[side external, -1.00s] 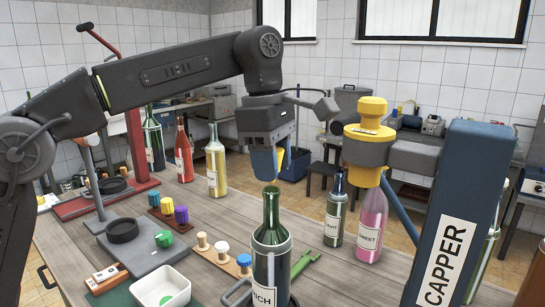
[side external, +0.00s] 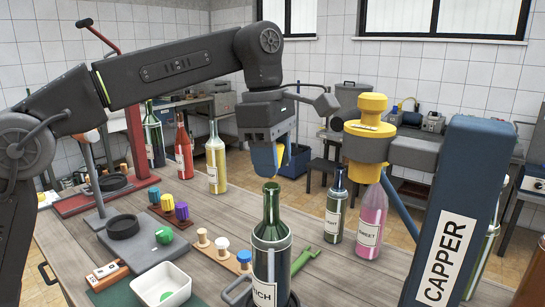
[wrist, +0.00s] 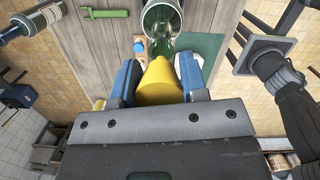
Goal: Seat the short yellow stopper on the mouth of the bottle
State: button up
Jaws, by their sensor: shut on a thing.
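My gripper (side external: 268,162) is shut on the yellow stopper (side external: 280,153), whose edge shows beside the blue fingers. In the wrist view the stopper (wrist: 159,80) is a rounded yellow piece between both blue fingers (wrist: 160,88). The green bottle (side external: 270,245), with a label reading "RICH", stands upright at the front in a dark holder. Its mouth (side external: 271,187) is bare, just below the fingertips, with a small gap in this view. In the wrist view the bottle (wrist: 160,22) lies beyond the stopper, which partly overlaps it. The stopper's underside is hidden.
The blue capper (side external: 455,220) stands at the right, its yellow head (side external: 367,130) above a pink bottle (side external: 371,220). A small dark bottle (side external: 335,215) stands nearby.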

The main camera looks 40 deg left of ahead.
jog(key=shift+f, duration=1.6)
jog(key=o, duration=1)
jog(key=r, duration=0.4)
jog(key=a+r, duration=0.1)
jog(key=r, duration=0.2)
jog(key=shift+r, duration=0.1)
jog(key=shift+s, duration=0.1)
